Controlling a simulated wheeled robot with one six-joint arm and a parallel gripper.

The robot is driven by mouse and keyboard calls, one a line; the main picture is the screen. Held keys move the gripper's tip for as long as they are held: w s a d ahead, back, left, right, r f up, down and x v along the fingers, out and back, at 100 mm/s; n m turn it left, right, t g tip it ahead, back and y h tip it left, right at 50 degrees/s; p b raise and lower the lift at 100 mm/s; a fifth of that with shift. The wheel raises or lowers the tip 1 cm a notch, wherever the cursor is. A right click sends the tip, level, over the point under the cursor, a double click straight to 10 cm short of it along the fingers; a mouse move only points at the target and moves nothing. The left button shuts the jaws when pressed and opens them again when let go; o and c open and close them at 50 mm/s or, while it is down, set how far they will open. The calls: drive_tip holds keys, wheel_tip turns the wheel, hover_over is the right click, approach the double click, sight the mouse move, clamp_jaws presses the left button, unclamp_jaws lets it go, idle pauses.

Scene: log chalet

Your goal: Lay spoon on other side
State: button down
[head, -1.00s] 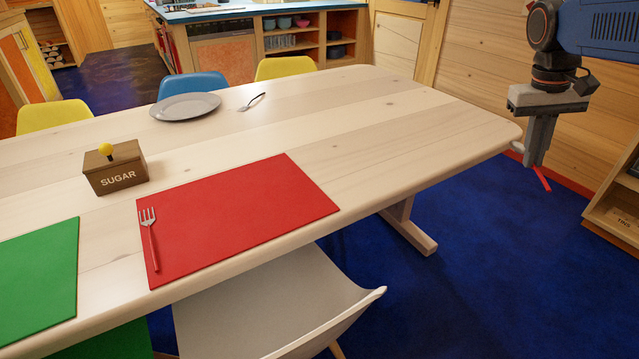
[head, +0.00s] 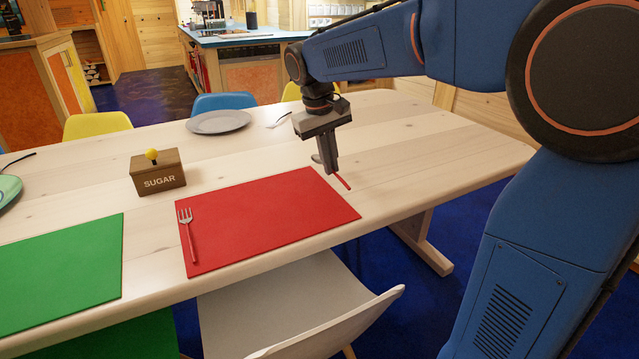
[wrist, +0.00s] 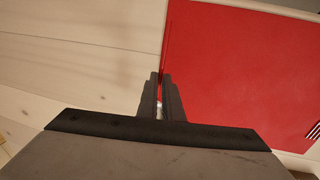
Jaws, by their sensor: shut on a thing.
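My gripper (head: 331,172) is shut on a spoon and holds it in the air near the right edge of the red placemat (head: 265,215). A fork (head: 187,232) with a red handle lies on the left side of the red placemat. In the wrist view the fingertips (wrist: 160,78) are over the edge of the red placemat (wrist: 235,70), and the fingers hide most of the spoon.
A brown sugar box (head: 158,178) with a yellow knob stands left of the red placemat, behind the green placemat (head: 60,275). A grey plate (head: 218,122) and another utensil (head: 278,121) lie at the far side. Bare wood (head: 420,165) is free right of the red placemat. A white chair (head: 300,305) is in front.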

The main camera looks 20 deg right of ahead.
sight(329, 192)
drive_tip(key=shift+a+f, duration=0.4)
drive_tip(key=shift+f, duration=2.25)
drive_tip(key=shift+f, duration=0.15)
drive_tip(key=c, duration=1.9)
unclamp_jaws()
